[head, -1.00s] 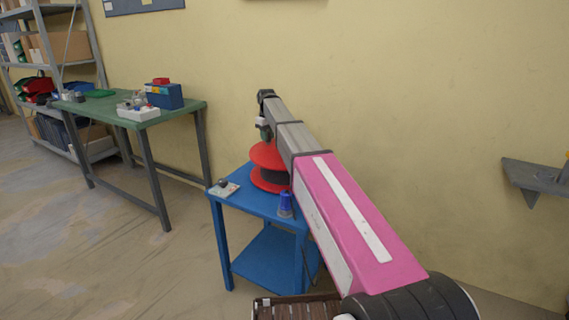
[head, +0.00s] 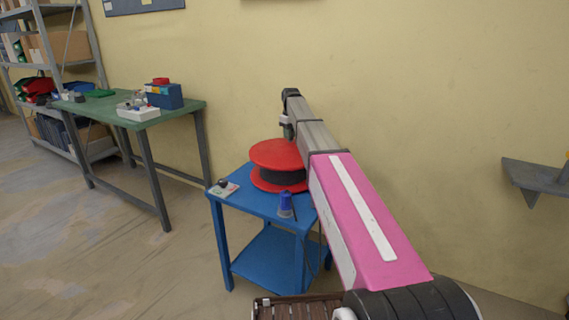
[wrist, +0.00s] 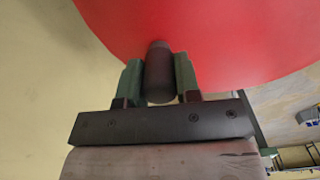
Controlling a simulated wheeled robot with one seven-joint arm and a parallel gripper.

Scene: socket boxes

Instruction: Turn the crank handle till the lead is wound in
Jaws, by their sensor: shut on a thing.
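A red reel (head: 274,153) with dark lead (head: 282,177) wound between its flanges stands on the blue table (head: 238,195). My gripper (head: 288,130) is above the reel's right part, partly hidden by my arm. In the wrist view, my gripper (wrist: 158,82) has its two green fingertips closed on a dark cylindrical crank handle (wrist: 159,75). The handle stands out from the red flange (wrist: 225,35). A thin dark line, perhaps the lead, hangs at the table's right side; its far end is not clear.
A blue object (head: 285,204) stands at the blue table's front edge, and a small card with a dark item (head: 222,187) lies at its left corner. A green workbench (head: 150,115) with boxes is at left. A grey wall shelf (head: 540,180) juts out at right.

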